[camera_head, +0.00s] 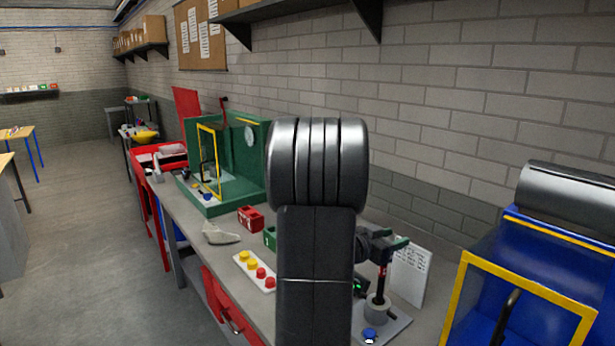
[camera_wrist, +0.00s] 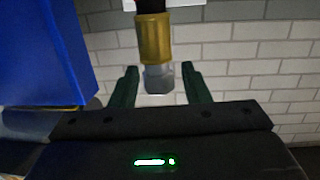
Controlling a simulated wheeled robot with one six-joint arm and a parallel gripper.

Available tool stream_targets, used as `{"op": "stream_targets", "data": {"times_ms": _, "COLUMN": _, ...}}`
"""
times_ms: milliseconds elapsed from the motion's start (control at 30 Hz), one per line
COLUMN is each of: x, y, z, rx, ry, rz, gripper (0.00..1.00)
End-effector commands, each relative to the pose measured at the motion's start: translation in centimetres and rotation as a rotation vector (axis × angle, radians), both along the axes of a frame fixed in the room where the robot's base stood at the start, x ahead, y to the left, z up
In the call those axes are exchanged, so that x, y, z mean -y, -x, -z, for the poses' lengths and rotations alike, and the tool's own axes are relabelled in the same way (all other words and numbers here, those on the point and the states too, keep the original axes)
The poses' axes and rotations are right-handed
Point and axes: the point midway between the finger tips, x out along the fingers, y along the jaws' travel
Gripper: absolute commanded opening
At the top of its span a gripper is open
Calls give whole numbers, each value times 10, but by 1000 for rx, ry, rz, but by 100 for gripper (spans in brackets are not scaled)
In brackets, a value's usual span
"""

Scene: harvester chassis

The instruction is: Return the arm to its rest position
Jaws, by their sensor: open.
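My dark arm rises through the middle of the head view and hides part of the bench. In the wrist view my gripper (camera_wrist: 162,72) shows two dark green fingers, apart from each other. A gold and grey cylinder (camera_wrist: 155,40) with a black end comes down from the top of that view and lies between the fingers in the picture. I cannot tell whether it touches them. In the head view a dark part with green pieces (camera_head: 398,243) shows just right of my arm; I cannot tell for sure whether it is my gripper.
A grey base with a grey cylinder (camera_head: 377,308) and a blue knob (camera_head: 370,333) stands right of my arm, near a white sheet (camera_head: 410,270). A blue, yellow-edged machine (camera_head: 480,290) is at the right. A green machine (camera_head: 253,155) and a button panel (camera_head: 255,270) are left.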

Motion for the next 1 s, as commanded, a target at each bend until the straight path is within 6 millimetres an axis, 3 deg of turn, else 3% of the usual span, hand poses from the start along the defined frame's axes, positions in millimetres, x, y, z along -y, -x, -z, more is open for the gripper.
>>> {"op": "stream_targets", "data": {"times_ms": 167, "x": 0, "y": 0, "z": 13, "rx": -3, "ry": 0, "rz": -1, "gripper": 42}}
{"op": "stream_targets", "data": {"times_ms": 300, "x": -1, "y": 0, "z": 36, "rx": -7, "ry": 1, "rz": -1, "gripper": 42}}
{"op": "stream_targets", "data": {"times_ms": 800, "x": -83, "y": 53, "z": 22, "rx": 2, "ry": 0, "rz": -4, "gripper": 42}}
{"op": "stream_targets", "data": {"times_ms": 967, "x": -103, "y": 67, "z": 19, "rx": 2, "ry": 0, "rz": -4, "gripper": 42}}
{"op": "stream_targets", "data": {"times_ms": 1000, "x": -92, "y": 62, "z": 19, "rx": -1, "ry": 1, "rz": 4, "gripper": 42}}
